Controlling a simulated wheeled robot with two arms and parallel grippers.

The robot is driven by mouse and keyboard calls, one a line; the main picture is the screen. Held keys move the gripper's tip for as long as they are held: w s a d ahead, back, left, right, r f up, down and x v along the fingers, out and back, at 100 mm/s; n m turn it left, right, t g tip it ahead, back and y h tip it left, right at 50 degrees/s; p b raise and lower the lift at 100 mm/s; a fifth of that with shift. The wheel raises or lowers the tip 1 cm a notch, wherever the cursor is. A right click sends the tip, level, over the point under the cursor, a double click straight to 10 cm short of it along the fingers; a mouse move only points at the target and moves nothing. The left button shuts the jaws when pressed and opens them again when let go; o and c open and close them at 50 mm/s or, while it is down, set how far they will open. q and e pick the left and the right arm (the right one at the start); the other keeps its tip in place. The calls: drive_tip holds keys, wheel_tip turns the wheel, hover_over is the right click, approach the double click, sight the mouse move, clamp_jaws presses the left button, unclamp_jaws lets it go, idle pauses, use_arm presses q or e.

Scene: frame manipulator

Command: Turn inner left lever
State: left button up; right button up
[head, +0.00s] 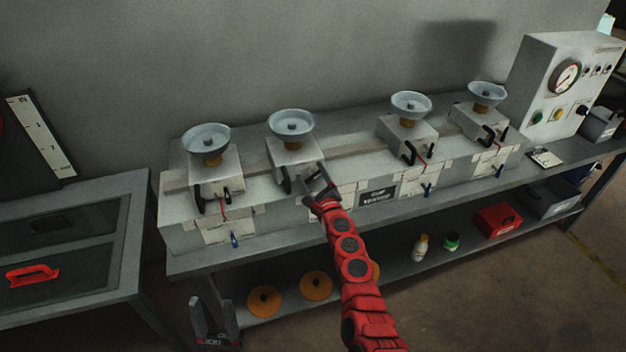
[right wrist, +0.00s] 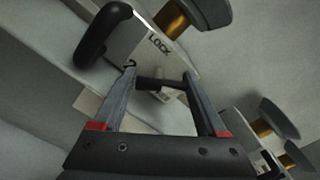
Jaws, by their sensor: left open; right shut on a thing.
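The inner left unit (head: 292,150) is a pale block with a grey round cup on top, second from the left on the bench. A black curved handle (head: 286,182) stands on its front and also shows large in the right wrist view (right wrist: 101,38), left of my fingers and outside them. My right gripper (head: 322,187) is at the unit's front right. In the right wrist view, its fingers (right wrist: 163,82) are apart with a dark bar (right wrist: 158,84), apparently the lever, between them. The lever is mostly hidden in the head view. My left gripper (head: 211,305) is open and empty, low before the bench.
Similar units stand at the outer left (head: 213,168) and to the right (head: 407,138). A gauge box (head: 545,90) is at the bench's right end. The lower shelf holds orange discs (head: 264,300), bottles and a red box (head: 497,220). A grey cabinet (head: 100,205) stands left.

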drive_tip(key=n+b, duration=0.1)
drive_tip(key=n, duration=0.2)
drive_tip(key=shift+n, duration=0.4)
drive_tip(key=shift+s+a+n, duration=0.1)
drive_tip(key=shift+n, duration=0.9)
